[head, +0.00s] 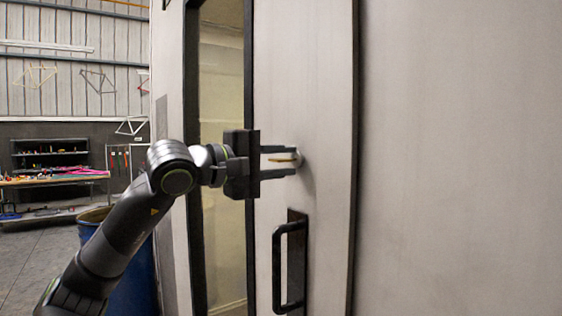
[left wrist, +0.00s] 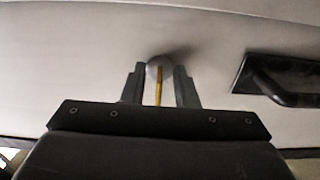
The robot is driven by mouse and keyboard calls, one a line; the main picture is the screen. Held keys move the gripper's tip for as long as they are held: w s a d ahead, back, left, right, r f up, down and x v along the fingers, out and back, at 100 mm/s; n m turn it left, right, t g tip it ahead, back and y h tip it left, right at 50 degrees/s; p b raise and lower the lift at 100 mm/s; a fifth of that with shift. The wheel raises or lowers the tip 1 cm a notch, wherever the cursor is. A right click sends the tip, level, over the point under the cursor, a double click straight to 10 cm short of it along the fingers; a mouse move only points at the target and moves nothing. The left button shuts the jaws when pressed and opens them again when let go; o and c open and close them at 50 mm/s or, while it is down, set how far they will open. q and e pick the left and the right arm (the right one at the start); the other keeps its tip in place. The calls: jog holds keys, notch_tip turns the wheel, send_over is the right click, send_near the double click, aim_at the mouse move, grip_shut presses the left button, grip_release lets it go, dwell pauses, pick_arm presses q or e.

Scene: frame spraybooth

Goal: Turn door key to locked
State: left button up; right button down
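The door key (head: 283,160) is a thin brass-coloured piece in a round grey lock (head: 298,157) on the pale door (head: 330,120). In the left wrist view the key (left wrist: 158,86) stands out from the round lock (left wrist: 159,68). My left gripper (head: 292,161) is at the lock, its two fingers above and below the key. In the left wrist view the left gripper (left wrist: 160,84) is open, with a gap on each side of the key. The fingertips reach close to the door; whether they touch it I cannot tell. My right gripper is not in view.
A black door handle (head: 281,268) is below the lock; it also shows in the left wrist view (left wrist: 285,82). A tall dark-framed window (head: 222,90) is left of the lock. A blue barrel (head: 130,270) and a cluttered workbench (head: 60,179) stand farther left.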

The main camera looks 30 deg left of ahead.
pick_arm(q)
jog(key=shift+s, duration=0.1)
jog(key=shift+s+a+f+b, duration=0.15)
jog(key=shift+s+a+b, duration=0.2)
jog(key=shift+s+b, duration=0.25)
jog(key=b+v, duration=1.3)
jog(key=v, duration=0.3)
jog(key=shift+r, duration=0.2)
jog(key=shift+d, duration=0.1)
